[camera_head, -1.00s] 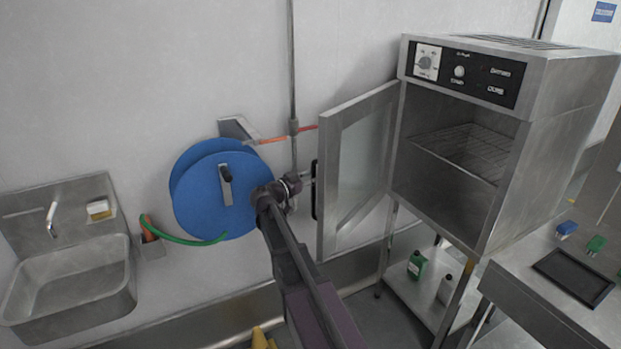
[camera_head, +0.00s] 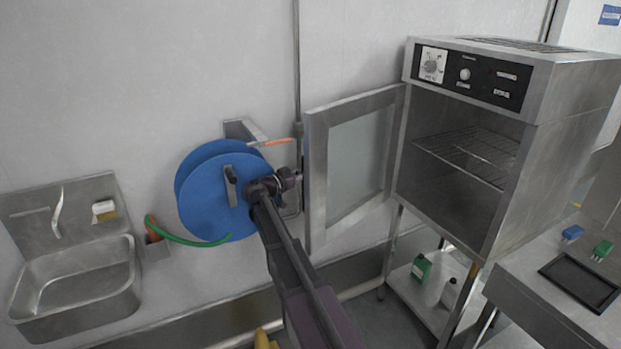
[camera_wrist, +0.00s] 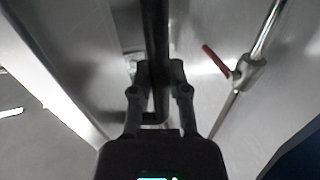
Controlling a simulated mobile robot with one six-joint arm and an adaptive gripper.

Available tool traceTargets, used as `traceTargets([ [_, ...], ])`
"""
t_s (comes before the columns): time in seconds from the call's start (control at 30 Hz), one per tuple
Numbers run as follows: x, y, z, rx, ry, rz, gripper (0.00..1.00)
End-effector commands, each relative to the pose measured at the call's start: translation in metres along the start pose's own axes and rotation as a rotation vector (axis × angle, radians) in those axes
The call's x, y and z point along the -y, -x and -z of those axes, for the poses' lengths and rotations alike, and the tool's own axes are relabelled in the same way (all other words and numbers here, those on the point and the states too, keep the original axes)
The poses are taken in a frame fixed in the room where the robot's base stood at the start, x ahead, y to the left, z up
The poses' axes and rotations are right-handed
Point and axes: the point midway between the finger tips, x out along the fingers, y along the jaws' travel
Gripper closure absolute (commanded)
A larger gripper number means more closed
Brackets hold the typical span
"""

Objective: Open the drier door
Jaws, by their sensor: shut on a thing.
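The drier (camera_head: 470,150) is a steel cabinet at the right of the head view. Its door (camera_head: 355,165) stands swung wide open to the left, with a glass pane in a steel frame, and a wire rack (camera_head: 470,153) shows inside. My gripper (camera_head: 292,180) is at the door's free edge, on the side facing the wall. In the wrist view my gripper (camera_wrist: 160,85) is shut on the dark bar handle (camera_wrist: 156,35), which runs between its fingers.
A blue hose reel (camera_head: 215,190) on the wall is close behind my gripper. A vertical pipe (camera_head: 297,80) and a red-handled valve (camera_wrist: 216,60) are near the door. A steel sink (camera_head: 75,285) is at the left. Bottles (camera_head: 421,268) stand on the shelf below the drier.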

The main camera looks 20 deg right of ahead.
Motion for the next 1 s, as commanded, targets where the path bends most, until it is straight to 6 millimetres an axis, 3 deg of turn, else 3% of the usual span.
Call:
traceTargets([
  [0.27,0.001,0.0,-0.0003,0.001,0.0,-0.002,1.0],
  [0.3,0.0009,0.0,-0.0003,0.001,0.0,-0.002,0.76],
  [0.4,0.0008,0.0,-0.0003,0.001,0.0,-0.002,0.46],
  [0.43,0.0008,0.0001,-0.0003,0.001,0.0,-0.002,0.43],
  [1.0,0.0006,0.0079,-0.0002,0.001,0.0,-0.001,0.43],
])
